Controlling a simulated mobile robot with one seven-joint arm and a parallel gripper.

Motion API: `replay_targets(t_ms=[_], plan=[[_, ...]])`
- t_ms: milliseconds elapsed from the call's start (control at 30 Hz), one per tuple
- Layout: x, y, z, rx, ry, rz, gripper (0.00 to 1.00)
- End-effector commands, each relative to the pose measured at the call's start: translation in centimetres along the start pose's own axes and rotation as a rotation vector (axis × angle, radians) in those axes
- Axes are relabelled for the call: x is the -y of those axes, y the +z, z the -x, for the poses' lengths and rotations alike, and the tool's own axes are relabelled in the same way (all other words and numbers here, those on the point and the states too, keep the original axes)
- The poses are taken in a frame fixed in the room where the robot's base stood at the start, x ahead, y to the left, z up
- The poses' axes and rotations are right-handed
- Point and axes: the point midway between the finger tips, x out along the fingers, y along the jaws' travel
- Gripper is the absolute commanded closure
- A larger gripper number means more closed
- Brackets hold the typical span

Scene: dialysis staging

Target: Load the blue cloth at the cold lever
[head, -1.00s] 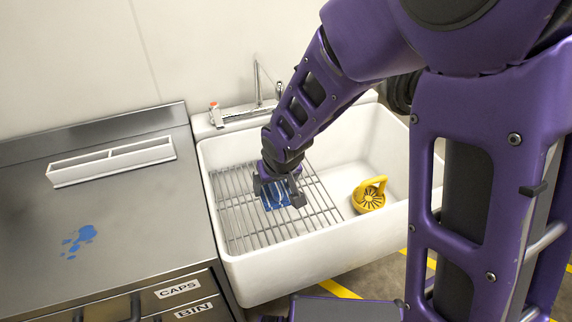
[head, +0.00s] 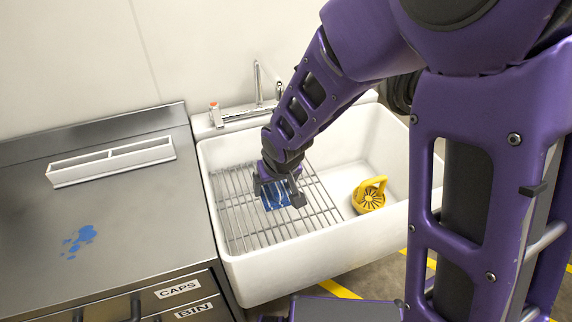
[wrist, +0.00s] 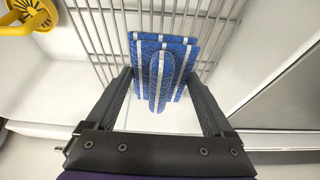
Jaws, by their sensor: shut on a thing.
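The blue cloth (head: 276,196) is folded, with white stripes, and sits at my gripper over the wire rack in the sink. It also shows in the wrist view (wrist: 175,68), between the two fingers. My gripper (head: 280,190) points down and is shut on the cloth. Whether the cloth touches the rack is hard to tell. The tap (head: 240,114) stands at the sink's back edge, with an orange-red-topped end at left and a grey upright part at right. No mark for cold can be read on it.
The white sink (head: 300,262) holds the wire rack (head: 237,215) on its left side and a yellow slotted object (head: 369,195) on its right. A steel counter (head: 130,215) at left bears a white divided tray (head: 112,162) and blue spilled spots (head: 79,239).

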Motion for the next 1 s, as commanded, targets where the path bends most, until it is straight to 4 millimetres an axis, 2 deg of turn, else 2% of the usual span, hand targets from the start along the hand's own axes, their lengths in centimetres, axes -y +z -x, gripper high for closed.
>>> replay_targets(t_ms=[267, 800, 1000], plan=[[0.2, 0.1, 0.3, -0.001, 0.000, 0.001, 0.58], [2.9, 1.6, 4.5, -0.001, 0.000, 0.002, 0.58], [3.4, 1.9, 5.2, -0.001, 0.000, 0.001, 0.58]])
